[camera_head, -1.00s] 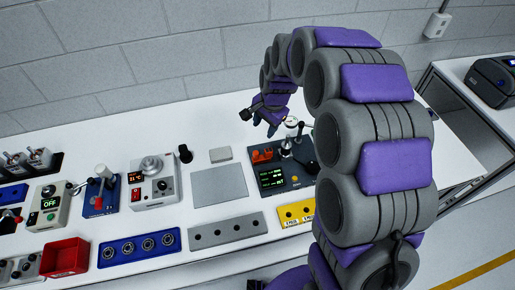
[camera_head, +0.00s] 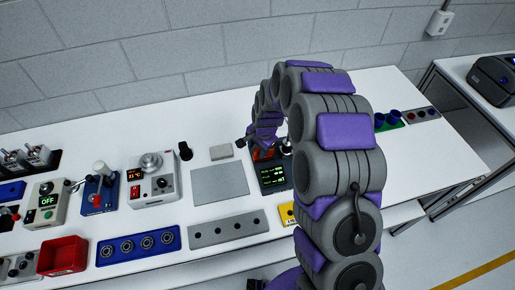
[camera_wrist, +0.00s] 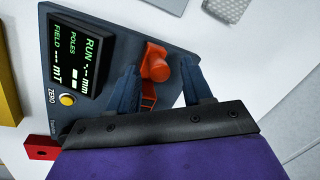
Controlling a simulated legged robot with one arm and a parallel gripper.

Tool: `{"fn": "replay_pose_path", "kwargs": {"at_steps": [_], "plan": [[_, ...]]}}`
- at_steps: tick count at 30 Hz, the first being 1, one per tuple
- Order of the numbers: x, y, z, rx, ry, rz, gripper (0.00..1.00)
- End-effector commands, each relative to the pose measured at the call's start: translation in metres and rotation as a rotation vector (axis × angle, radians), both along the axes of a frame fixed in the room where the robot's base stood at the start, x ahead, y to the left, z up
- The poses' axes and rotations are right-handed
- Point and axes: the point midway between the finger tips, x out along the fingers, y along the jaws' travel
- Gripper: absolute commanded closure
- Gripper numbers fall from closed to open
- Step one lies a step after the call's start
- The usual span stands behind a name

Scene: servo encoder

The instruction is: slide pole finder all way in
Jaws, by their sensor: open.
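The dark encoder unit (camera_head: 273,178) stands on the white bench, its right side hidden behind my arm in the head view. In the wrist view its screen (camera_wrist: 77,57) reads RUN, POLES and FIELD with dashes, beside a yellow ZERO button (camera_wrist: 67,99). An orange piece with a rounded knob (camera_wrist: 155,65), which looks like the pole finder, rises from the unit. My gripper (camera_wrist: 160,75) is open, with one finger on each side of the orange piece. Contact cannot be told. In the head view the fingertips are mostly hidden.
A grey flat plate (camera_head: 219,181) and a grey holed strip (camera_head: 228,230) lie left of the unit. A yellow block (camera_head: 287,213) sits in front.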

Motion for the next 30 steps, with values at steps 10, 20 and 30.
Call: {"fn": "replay_pose_path", "kwargs": {"at_steps": [10, 20, 30], "plan": [[0.0003, 0.0007, -0.0033, 0.000, 0.000, 0.000, 0.50], [0.0003, 0.0008, -0.0033, 0.001, 0.001, 0.000, 0.82], [0.0007, 0.0013, -0.0031, 0.001, -0.001, 0.000, 1.00]]}}
